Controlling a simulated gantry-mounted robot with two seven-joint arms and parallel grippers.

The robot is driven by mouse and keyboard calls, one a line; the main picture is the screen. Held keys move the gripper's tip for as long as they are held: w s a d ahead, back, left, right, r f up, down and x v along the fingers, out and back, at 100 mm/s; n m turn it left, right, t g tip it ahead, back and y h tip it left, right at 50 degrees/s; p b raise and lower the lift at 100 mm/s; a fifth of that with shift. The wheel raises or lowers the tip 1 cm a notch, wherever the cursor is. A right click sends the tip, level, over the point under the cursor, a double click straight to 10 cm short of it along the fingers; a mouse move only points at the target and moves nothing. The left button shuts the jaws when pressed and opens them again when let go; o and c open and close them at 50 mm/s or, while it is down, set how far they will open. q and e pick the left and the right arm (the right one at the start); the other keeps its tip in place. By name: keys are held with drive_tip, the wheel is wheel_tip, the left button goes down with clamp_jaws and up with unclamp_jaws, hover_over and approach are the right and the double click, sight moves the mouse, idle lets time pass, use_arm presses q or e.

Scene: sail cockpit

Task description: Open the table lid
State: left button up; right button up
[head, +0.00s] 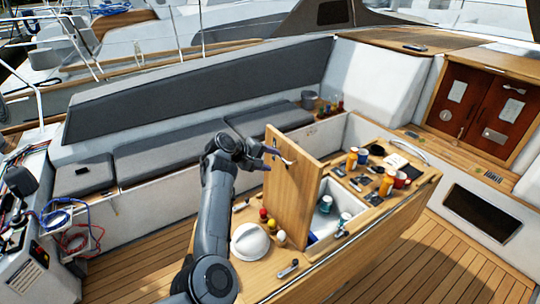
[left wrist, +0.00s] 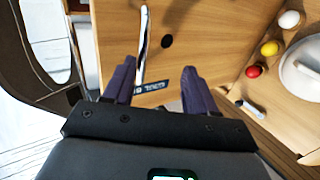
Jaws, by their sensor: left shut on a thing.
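The wooden table lid (head: 290,205) stands roughly upright on the cockpit table (head: 340,245), beside an open white compartment (head: 322,222) with cups in it. A slim metal handle (head: 285,157) is on the lid near its upper edge. My right gripper is not in view.
A white dome-shaped object (head: 250,242) and small coloured balls stand on the table left of the lid. Bottles, mugs and dark small items crowd its right part. Grey cushioned benches (head: 170,150) lie behind. The wooden floor (head: 455,270) at right is clear.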

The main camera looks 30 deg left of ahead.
use_arm(q)
drive_tip(key=shift+s+a+f, duration=0.1)
drive_tip(key=shift+a+f, duration=0.15)
drive_tip(key=shift+f, duration=0.35)
drive_tip(key=shift+s+r, duration=0.1)
drive_tip(key=r+b+v, duration=0.1)
drive_tip(key=b+v, duration=0.1)
drive_tip(key=v, duration=0.9)
drive_tip(key=shift+w+d+b, duration=0.25)
drive_tip(key=shift+d+b, duration=0.05)
drive_tip(key=shift+b, duration=0.05)
